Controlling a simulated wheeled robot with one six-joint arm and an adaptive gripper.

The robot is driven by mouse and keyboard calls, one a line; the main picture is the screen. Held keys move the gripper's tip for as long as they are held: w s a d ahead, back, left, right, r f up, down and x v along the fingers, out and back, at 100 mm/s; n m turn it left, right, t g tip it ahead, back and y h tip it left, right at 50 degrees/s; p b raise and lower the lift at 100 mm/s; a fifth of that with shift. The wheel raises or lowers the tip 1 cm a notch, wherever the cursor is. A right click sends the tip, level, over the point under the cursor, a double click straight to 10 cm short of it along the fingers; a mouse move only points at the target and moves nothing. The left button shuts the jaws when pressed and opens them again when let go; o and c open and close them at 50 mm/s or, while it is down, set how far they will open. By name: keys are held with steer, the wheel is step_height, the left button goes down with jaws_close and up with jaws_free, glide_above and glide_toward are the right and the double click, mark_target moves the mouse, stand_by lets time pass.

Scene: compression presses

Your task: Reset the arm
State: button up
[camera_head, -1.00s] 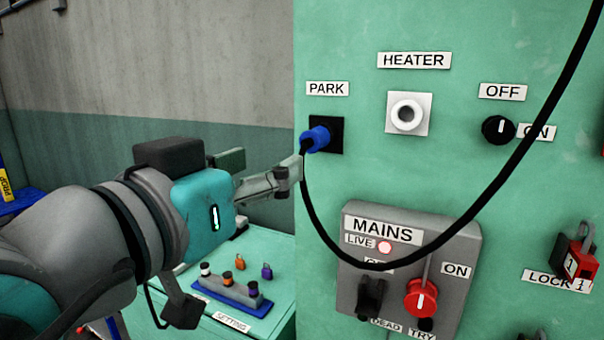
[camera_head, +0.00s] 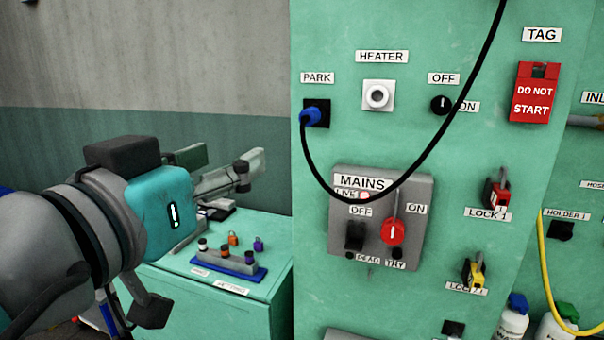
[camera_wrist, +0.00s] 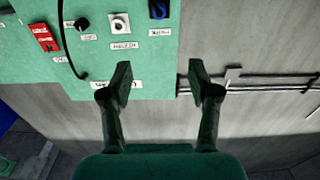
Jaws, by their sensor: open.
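My gripper (camera_head: 222,172) is open and empty, left of the green panel (camera_head: 463,145) and apart from it. The wrist view also shows my gripper (camera_wrist: 158,82) with its two fingers spread and nothing between them. The blue plug (camera_head: 311,116) sits in the black PARK socket (camera_head: 322,106), with a black cable hanging from it in a loop. It shows at the top of the wrist view (camera_wrist: 159,9).
The white HEATER socket (camera_head: 377,96) is empty. The grey MAINS box (camera_head: 424,200) has a red knob (camera_head: 393,232) and a lit LIVE lamp. A green cabinet (camera_head: 215,300) below my gripper bears a blue tray with small coloured pieces. Open space lies before the grey wall.

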steer(key=w+d+f+n+t+y, duration=0.1)
steer(key=w+f+n+y, duration=0.2)
steer(key=f, duration=0.7)
steer(key=w+d+f+n+t, duration=0.15)
steer(key=w+f+n, duration=0.3)
steer(key=f, duration=0.55)
steer(key=s+d+f+n+g+y, duration=0.15)
steer(key=d+f, duration=0.35)
steer(key=f, duration=0.6)
steer(key=s+d+f+n+y, duration=0.2)
steer(key=d+f+y, duration=0.15)
steer(key=f, duration=0.75)
steer(key=s+d+f+m+g, duration=0.1)
steer(key=s+d+f, duration=0.4)
steer(key=s+f, duration=0.15)
steer(key=s+d+f+g, duration=0.1)
steer(key=s+d+f, duration=0.35)
steer(key=s, duration=0.35)
steer(key=s+d+m+h, duration=0.1)
steer(key=s+d+m, duration=0.2)
steer(key=s, duration=0.7)
steer(key=s+d+m+g, duration=0.1)
steer(key=s+d+m, duration=0.2)
steer(key=s, duration=0.8)
steer(key=shift+d+h, duration=0.2)
steer(key=shift+h, duration=0.2)
